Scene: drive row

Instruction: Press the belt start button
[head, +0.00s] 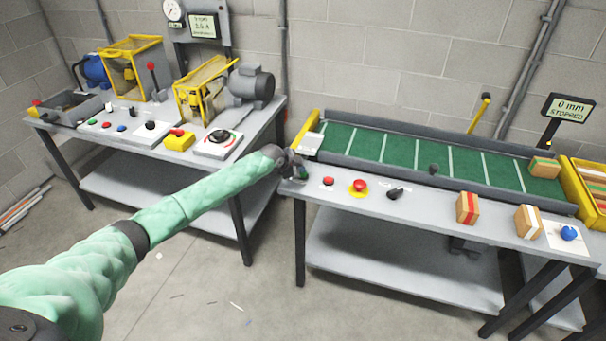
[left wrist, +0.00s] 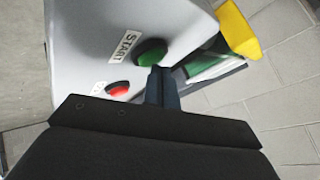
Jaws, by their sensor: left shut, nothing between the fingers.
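The green start button (left wrist: 151,52) sits on the grey table top beside a START label (left wrist: 123,46) in the left wrist view. My left gripper (left wrist: 160,80) is shut and empty, its fingertips at the near edge of the green button; I cannot tell whether they touch it. In the head view the left gripper (head: 297,170) is at the left end of the belt table, and the green button (head: 304,174) shows only partly beside it. The green conveyor belt (head: 400,152) runs behind, and its display (head: 568,108) reads 0 mm STOPPED. My right gripper is not in view.
A red button (head: 328,181), a red emergency stop on yellow (head: 359,186) and a black switch (head: 395,193) lie right of the gripper. Wooden blocks (head: 467,208) stand further right, and one (head: 544,167) is on the belt. A second bench (head: 200,158) stands left.

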